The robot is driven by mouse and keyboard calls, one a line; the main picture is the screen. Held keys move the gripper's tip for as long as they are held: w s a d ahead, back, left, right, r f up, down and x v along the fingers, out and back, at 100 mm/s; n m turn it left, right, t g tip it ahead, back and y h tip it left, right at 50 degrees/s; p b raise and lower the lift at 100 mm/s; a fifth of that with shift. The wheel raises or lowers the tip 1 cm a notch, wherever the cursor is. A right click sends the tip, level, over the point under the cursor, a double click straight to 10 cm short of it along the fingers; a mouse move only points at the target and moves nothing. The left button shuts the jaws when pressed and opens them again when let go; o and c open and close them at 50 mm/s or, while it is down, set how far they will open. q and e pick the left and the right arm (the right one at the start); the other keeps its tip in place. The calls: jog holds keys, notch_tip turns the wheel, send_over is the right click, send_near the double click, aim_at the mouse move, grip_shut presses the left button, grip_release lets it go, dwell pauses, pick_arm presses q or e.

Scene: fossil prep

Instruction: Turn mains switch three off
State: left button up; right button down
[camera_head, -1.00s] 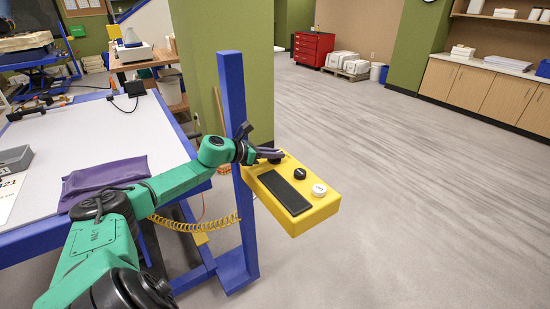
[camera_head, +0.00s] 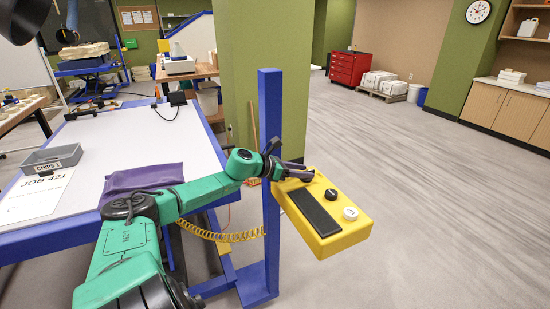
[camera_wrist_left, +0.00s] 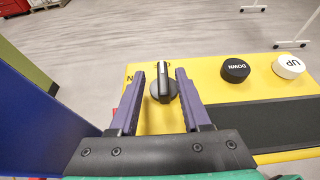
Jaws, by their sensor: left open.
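A yellow control box (camera_head: 325,243) is fixed to a blue post (camera_head: 270,130). In the left wrist view the yellow panel (camera_wrist_left: 150,119) carries a black rotary knob (camera_wrist_left: 163,88) with a raised grip bar. The bar points roughly up, at a partly hidden mark. A letter N shows to the left of the knob. My left gripper (camera_head: 300,172), also seen in the left wrist view (camera_wrist_left: 160,82), is open. Its two purple fingers stand on either side of the knob, with gaps to the bar. My right gripper is not in view.
The box also has a black DOWN button (camera_wrist_left: 235,70), a white UP button (camera_wrist_left: 289,66) and a black strip (camera_wrist_left: 270,124). A table (camera_head: 100,152) with a purple cloth (camera_head: 140,180) and a grey bin (camera_head: 52,158) is at left. A yellow coiled cable (camera_head: 215,235) hangs below my arm.

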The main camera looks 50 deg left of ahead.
pick_arm(q)
jog(key=shift+s+r, duration=0.15)
jog(key=shift+s, duration=0.35)
jog(key=shift+s+r+p, duration=0.5)
jog(key=shift+s+p, duration=0.05)
jog(key=shift+p, duration=0.05)
jog(key=p+v, duration=0.3)
jog(key=v, duration=0.2)
jog(key=shift+s+a+r, duration=0.1)
jog(key=shift+a+r, duration=0.1)
jog(key=shift+a, duration=0.05)
jog(key=v, duration=0.5)
jog(key=shift+s+f+p, duration=0.1)
jog(key=shift+p, duration=0.2)
